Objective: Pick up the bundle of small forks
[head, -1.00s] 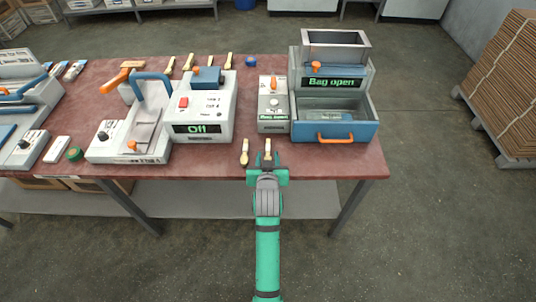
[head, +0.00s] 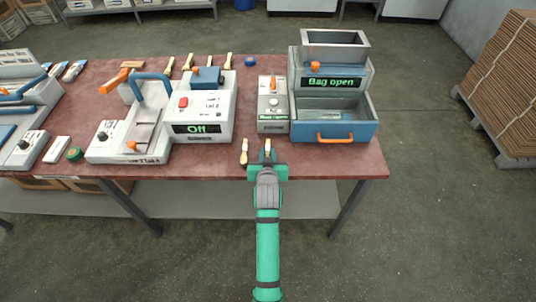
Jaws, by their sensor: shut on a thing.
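My gripper (head: 267,158) is at the front edge of the red-brown table, right of the middle. It is shut on a small bundle of pale wooden cutlery (head: 268,146), whose far end shows between the fingers. The bundle is too small to tell whether it is forks, and I cannot tell whether it is clear of the tabletop. A similar wooden bundle (head: 244,152) lies just left of my gripper, apart from it. Several more wooden bundles (head: 188,64) lie along the back of the table.
A blue and grey machine (head: 335,70) reading "Bag open", with an open drawer, stands to the right. A narrow control box (head: 272,118) stands straight ahead. A white machine (head: 205,112) reading "Off" stands left. Bare table (head: 330,160) lies to the right of my gripper.

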